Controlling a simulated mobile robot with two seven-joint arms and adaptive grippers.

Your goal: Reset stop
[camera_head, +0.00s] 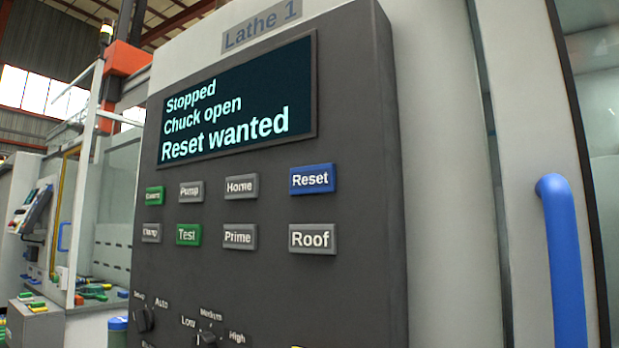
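The blue Reset button (312,179) is at the right end of the upper button row on the dark control panel (350,130) of Lathe 1. The screen (238,100) above the buttons reads "Stopped", "Chuck open" and "Reset wanted". The grey Roof button (313,239) is right below Reset, and the grey Home button (241,186) is to its left. Neither of my grippers shows in the head view, and nothing covers the Reset button.
Other buttons include Pump (191,191), Prime (239,237) and a green Test button (189,234). Rotary knobs (207,338) sit at the panel's bottom. A blue door handle (563,260) stands out at the right. The space before the panel looks clear.

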